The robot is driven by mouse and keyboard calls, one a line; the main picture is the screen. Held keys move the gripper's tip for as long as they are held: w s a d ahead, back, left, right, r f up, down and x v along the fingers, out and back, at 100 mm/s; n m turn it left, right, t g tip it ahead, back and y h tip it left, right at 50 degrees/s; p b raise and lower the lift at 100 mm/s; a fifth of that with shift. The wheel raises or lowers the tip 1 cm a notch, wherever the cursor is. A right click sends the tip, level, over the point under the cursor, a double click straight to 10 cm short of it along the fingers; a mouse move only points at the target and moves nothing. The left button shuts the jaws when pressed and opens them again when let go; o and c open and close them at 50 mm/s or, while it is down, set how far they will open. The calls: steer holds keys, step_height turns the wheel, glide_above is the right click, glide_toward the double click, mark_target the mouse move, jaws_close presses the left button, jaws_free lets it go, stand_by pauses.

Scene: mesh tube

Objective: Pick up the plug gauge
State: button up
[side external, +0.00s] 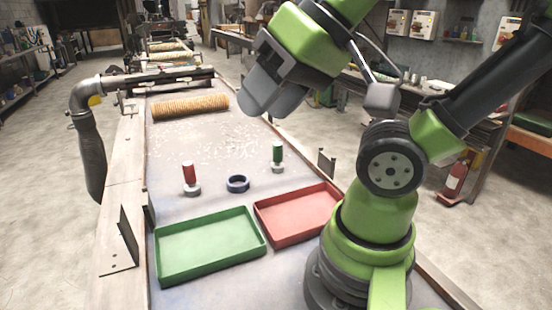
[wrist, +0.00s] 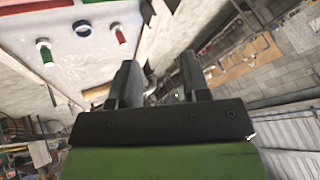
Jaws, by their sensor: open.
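Two gauges with upright handles stand on the grey bench top: one with a red handle (side external: 189,174) and one with a green handle (side external: 278,153), each on a grey metal base. I cannot tell which one is the plug gauge. A dark blue ring (side external: 238,184) lies between them. In the wrist view the green-handled piece (wrist: 45,52), the ring (wrist: 82,29) and the red-handled piece (wrist: 119,34) show at the upper left. My gripper (side external: 260,106) is open and empty, high above the bench and apart from all of them; its two fingers (wrist: 158,75) show in the wrist view.
A green tray (side external: 160,260) and a red tray (side external: 262,222) lie nearer the camera, both empty. A rolled tan mesh tube (side external: 190,105) lies farther back. Small metal plates stand at the bench edges. The bench around the gauges is mostly clear, with pale flecks behind.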

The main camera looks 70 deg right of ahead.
stand_by(0.4)
steer(key=o, duration=0.3)
steer(key=shift+o, duration=0.2)
